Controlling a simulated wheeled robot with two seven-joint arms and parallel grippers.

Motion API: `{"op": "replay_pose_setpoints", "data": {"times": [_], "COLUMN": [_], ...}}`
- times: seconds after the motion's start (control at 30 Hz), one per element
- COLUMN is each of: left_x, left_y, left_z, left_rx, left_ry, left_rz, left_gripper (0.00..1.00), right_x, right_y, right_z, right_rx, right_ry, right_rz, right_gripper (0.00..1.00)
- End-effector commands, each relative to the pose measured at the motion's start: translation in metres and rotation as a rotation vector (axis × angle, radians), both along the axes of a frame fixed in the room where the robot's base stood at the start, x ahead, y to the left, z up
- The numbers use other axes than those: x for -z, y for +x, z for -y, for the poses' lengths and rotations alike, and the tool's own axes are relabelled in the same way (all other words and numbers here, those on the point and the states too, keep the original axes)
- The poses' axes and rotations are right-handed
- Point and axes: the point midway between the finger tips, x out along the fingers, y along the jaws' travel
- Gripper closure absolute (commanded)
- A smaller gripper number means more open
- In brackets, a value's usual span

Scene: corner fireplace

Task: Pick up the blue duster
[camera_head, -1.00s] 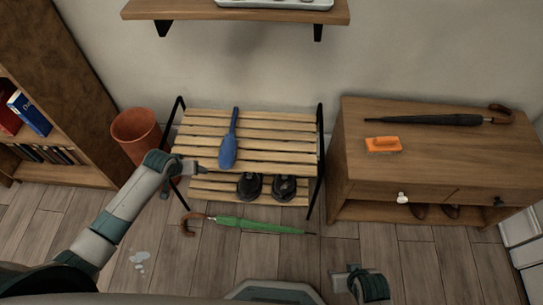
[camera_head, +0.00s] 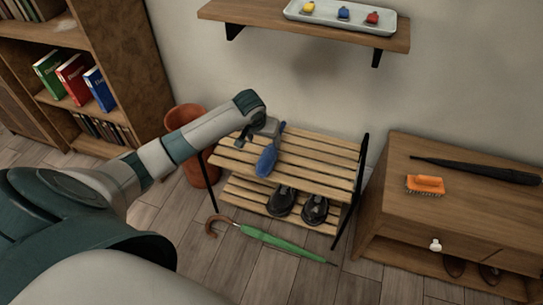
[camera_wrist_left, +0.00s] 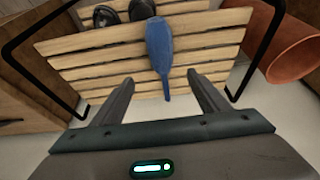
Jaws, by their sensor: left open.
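The blue duster (camera_head: 267,159) lies on the top slats of the wooden shoe rack (camera_head: 319,170), its wide head toward the front and its thin handle toward the wall. My left gripper (camera_head: 242,142) is over the rack's left part, just left of the duster. In the left wrist view the duster (camera_wrist_left: 159,48) lies ahead, between the lines of the two open fingers of the left gripper (camera_wrist_left: 162,92), with nothing held. The gap in height between fingers and duster is hard to tell. My right gripper does not show now.
Black shoes (camera_head: 297,203) stand on the lower shelf. A terracotta pot (camera_head: 186,119) is left of the rack. A green umbrella (camera_head: 278,243) lies on the floor in front. A cabinet (camera_head: 464,215) with an orange brush (camera_head: 425,184) stands right. A wall shelf (camera_head: 280,31) hangs above.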

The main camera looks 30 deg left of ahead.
Motion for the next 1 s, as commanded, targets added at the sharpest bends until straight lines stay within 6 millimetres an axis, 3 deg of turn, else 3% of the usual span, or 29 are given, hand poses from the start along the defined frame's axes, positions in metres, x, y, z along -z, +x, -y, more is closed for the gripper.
{"op": "replay_pose_setpoints", "data": {"times": [0.17,0.4,0.7,1.0], "left_x": [0.015,0.053,0.099,0.111], "left_y": [0.005,0.021,0.04,0.045], "left_z": [-0.001,-0.005,-0.01,-0.011], "left_rx": [-0.001,-0.002,-0.001,0.0], "left_ry": [0.0,0.0,-0.001,0.0], "left_rz": [-0.001,-0.002,-0.001,0.001], "left_gripper": [0.32,0.32,0.32,0.32], "right_x": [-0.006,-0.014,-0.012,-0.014], "right_y": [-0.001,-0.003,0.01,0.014], "right_z": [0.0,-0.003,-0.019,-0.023], "right_rx": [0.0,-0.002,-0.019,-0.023], "right_ry": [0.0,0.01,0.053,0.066], "right_rz": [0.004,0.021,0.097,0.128], "right_gripper": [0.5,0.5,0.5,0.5]}}
